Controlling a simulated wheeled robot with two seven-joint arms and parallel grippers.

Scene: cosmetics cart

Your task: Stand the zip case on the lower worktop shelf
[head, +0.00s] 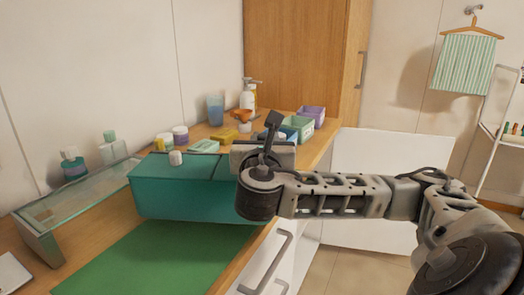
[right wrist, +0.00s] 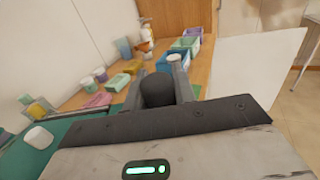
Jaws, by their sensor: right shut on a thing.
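My right gripper (head: 270,138) reaches in from the right above the worktop, over the right end of a teal box-like block. It is shut on a small dark thing (head: 273,121), which I take to be the zip case. In the right wrist view the dark thing (right wrist: 158,91) shows a rounded end between the two fingers; the rest is hidden. The teal block (head: 185,195) has a flat top with a white jar (head: 176,158) on it. A low glass-topped shelf (head: 80,193) stands at the left of the worktop. My left gripper is not in view.
A green mat (head: 150,262) lies in front of the teal block. Behind are a yellow box (head: 224,135), a blue cup (head: 216,109), a white pump bottle (head: 248,95), and green (head: 299,127) and purple (head: 312,115) bins. Bottles stand behind the glass shelf.

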